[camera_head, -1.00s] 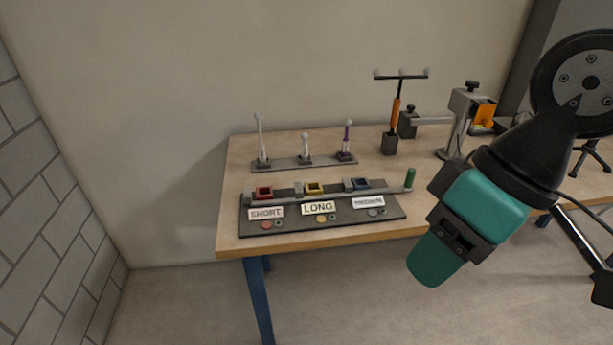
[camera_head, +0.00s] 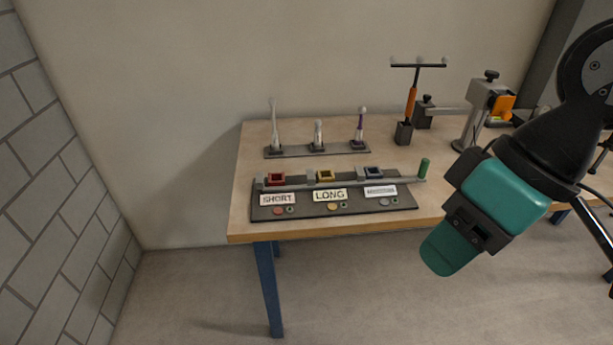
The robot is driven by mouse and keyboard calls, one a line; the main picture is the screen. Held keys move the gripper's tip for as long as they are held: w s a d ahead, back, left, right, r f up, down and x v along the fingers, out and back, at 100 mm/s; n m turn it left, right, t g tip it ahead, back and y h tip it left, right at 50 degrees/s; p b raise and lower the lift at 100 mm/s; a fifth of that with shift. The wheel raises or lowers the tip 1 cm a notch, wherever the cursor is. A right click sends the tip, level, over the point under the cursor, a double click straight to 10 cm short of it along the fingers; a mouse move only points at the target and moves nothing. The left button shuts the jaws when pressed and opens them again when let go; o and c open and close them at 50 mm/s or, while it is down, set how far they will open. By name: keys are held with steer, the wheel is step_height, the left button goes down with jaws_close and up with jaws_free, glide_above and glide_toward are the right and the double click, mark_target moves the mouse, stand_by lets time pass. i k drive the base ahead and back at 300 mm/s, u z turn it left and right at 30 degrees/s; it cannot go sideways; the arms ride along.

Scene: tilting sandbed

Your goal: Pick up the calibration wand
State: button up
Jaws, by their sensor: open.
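The calibration wand (camera_head: 410,100) stands upright in a small dark block holder at the back of the wooden table. It has an orange grip, a black stem and a black crossbar carrying several grey balls, so it looks like a T. My gripper (camera_head: 450,248) is at the lower end of my teal and black arm, in front of the table's front edge in the picture. It is open and appears empty, apart from the wand, which is higher and to the left. The gap between its fingers is hard to see from this angle.
A dark panel (camera_head: 295,209) with SHORT and LONG labels, coloured sockets and a green-handled bar (camera_head: 423,169) lies at the front left. A rack (camera_head: 343,150) with three small upright pieces stands behind it. A metal stand (camera_head: 468,128) with a side arm is close right of the wand.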

mark_target(393, 59)
steer(key=u, duration=0.05)
steer(key=i, duration=1.1)
steer(key=z, duration=0.5)
